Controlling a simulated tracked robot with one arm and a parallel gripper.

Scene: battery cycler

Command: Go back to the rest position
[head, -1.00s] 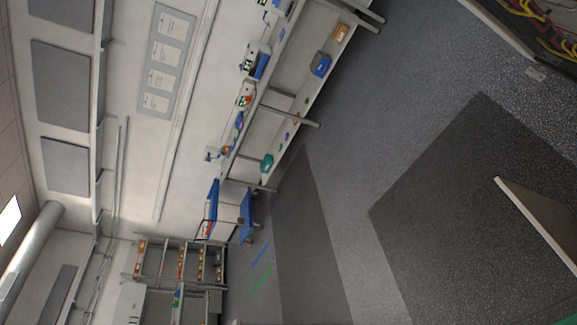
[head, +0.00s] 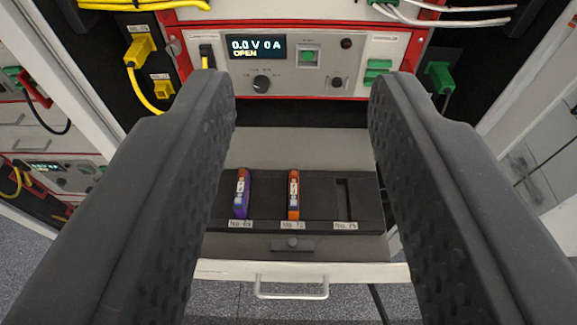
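My gripper (head: 302,95) is open in the head view, its two black padded fingers wide apart with nothing between them. Beyond the fingers is a pulled-out drawer (head: 240,268) with a black holder (head: 318,190). A purple cell (head: 242,194) and an orange cell (head: 293,195) stand in two of its slots. The slot at the right (head: 344,199) is empty. The fingers cover the holder's left end and the drawer's sides.
Above the drawer is a red-framed cycler panel (head: 310,80) whose display (head: 257,47) reads 0.0 V 0 A OPEN. Yellow cables (head: 143,85) hang at the left and a green connector (head: 440,77) is at the right. The drawer handle (head: 291,288) sticks out over grey floor.

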